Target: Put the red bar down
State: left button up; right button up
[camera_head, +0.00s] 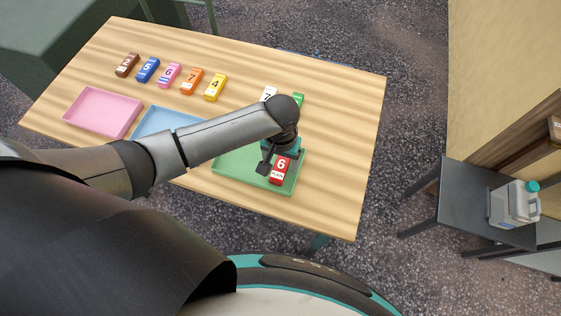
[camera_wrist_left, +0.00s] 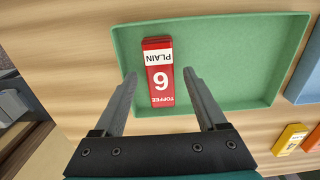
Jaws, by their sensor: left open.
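The red bar (camera_head: 280,170), with a white label and a 6, lies in the green tray (camera_head: 232,178). In the left wrist view the red bar (camera_wrist_left: 159,88) lies flat on the floor of the green tray (camera_wrist_left: 240,65), near one end. My left gripper (camera_head: 268,163) is over the tray beside the bar in the head view. In the wrist view its two fingers (camera_wrist_left: 160,74) are spread, one on each side of the bar, with gaps visible. My forearm hides part of the green tray. My right gripper is not in view.
A pink tray (camera_head: 103,111) and a blue tray (camera_head: 165,121) stand to the left. Brown (camera_head: 127,65), blue (camera_head: 148,69), pink (camera_head: 169,75), orange (camera_head: 191,81) and yellow (camera_head: 215,87) bars line the table. A white-labelled bar (camera_head: 268,94) and green bar (camera_head: 298,100) are behind my wrist.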

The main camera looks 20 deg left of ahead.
aim_at(280, 166)
pick_arm(q)
notch_tip(280, 166, up, 11)
jog(key=p, duration=0.2)
dwell(0.4)
